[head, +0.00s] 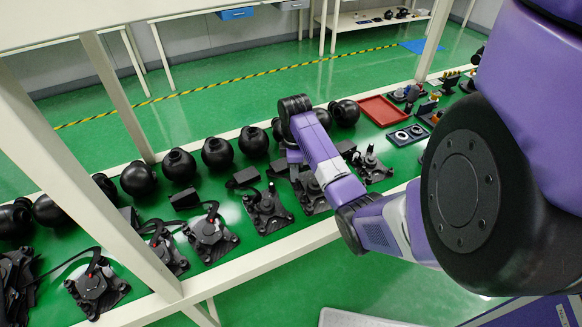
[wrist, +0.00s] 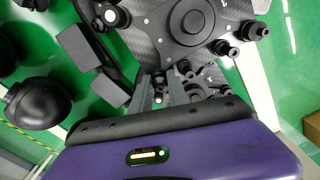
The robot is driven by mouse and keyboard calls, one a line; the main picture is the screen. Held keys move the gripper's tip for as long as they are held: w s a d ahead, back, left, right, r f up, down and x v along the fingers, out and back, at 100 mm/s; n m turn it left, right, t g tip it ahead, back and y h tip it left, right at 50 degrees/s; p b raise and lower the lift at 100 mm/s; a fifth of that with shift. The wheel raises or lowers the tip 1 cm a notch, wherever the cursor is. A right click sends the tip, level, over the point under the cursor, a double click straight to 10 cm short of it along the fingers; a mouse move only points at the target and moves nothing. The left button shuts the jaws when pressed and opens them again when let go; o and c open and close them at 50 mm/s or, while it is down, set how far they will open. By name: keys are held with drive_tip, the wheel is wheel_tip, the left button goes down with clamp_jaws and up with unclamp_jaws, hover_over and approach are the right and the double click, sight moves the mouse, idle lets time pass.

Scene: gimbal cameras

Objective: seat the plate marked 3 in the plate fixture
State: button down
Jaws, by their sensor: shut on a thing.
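In the wrist view the two grey fingers of my gripper (wrist: 168,85) are close together at the near edge of a dark carbon-fibre plate (wrist: 215,30). They are shut on it. The plate carries a round black hub and black knobs at its corner; its number cannot be read. More dark parts show beneath it, too covered to tell whether plate and parts touch. In the head view my arm reaches over the bench and largely hides the gripper. I cannot tell which stand is the plate fixture.
Several similar black assemblies (head: 267,209) line the bench's front. Several black spheres (head: 218,153) stand along its back; one also shows in the wrist view (wrist: 36,100). Dark blocks (wrist: 72,50) lie beside the plate. A red tray (head: 383,109) is farther right. A pale post (head: 112,95) stands left.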

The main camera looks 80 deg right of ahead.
drive_tip(key=s+a, duration=1.5)
drive_tip(key=a, duration=0.4)
drive_tip(key=shift+s+a, duration=0.15)
drive_tip(key=shift+s, duration=0.05)
idle(0.8)
idle(0.5)
